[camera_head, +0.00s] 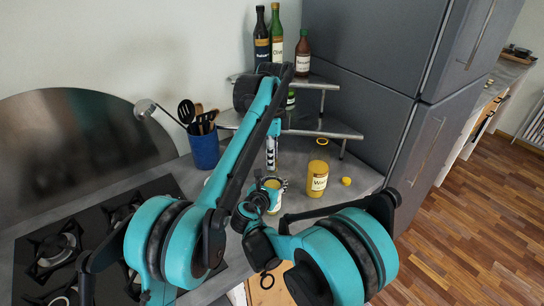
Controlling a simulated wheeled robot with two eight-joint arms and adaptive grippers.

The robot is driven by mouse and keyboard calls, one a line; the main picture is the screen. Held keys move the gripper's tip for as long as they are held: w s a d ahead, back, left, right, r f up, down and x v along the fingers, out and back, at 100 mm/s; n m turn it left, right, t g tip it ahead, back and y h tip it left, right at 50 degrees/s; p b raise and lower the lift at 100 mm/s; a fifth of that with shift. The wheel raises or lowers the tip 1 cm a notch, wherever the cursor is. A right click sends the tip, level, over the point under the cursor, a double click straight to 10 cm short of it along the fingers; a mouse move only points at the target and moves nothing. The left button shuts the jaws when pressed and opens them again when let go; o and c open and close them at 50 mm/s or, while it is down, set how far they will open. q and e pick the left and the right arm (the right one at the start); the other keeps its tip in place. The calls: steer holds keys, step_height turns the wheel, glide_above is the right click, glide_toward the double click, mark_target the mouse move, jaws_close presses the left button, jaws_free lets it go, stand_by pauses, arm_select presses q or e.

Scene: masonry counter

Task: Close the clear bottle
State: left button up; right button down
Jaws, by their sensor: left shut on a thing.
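A small bottle with yellow contents and a pale label (274,198) stands on the counter, partly hidden by my arms. My left gripper (268,186) is at its upper part and is shut on it, as far as I can tell. A yellow bottle with a white label (317,179) stands to the right, apart from the gripper. A yellow cap (346,181) lies on the counter to its right. A yellow ring-like piece (322,141) lies behind it. Which bottle is the clear one is hard to tell.
A two-tier corner shelf (318,130) holds several dark bottles (277,35) at the back. A blue utensil holder (204,150) stands to the left. A black gas hob (85,240) fills the left front. A grey fridge (400,80) borders the counter at right.

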arm_select(q)
steer(key=shift+f, duration=0.55)
steer(key=m, duration=1)
steer(key=shift+m, duration=0.4)
steer(key=m, duration=0.5)
steer(key=shift+m, duration=0.3)
steer(key=o, duration=0.7)
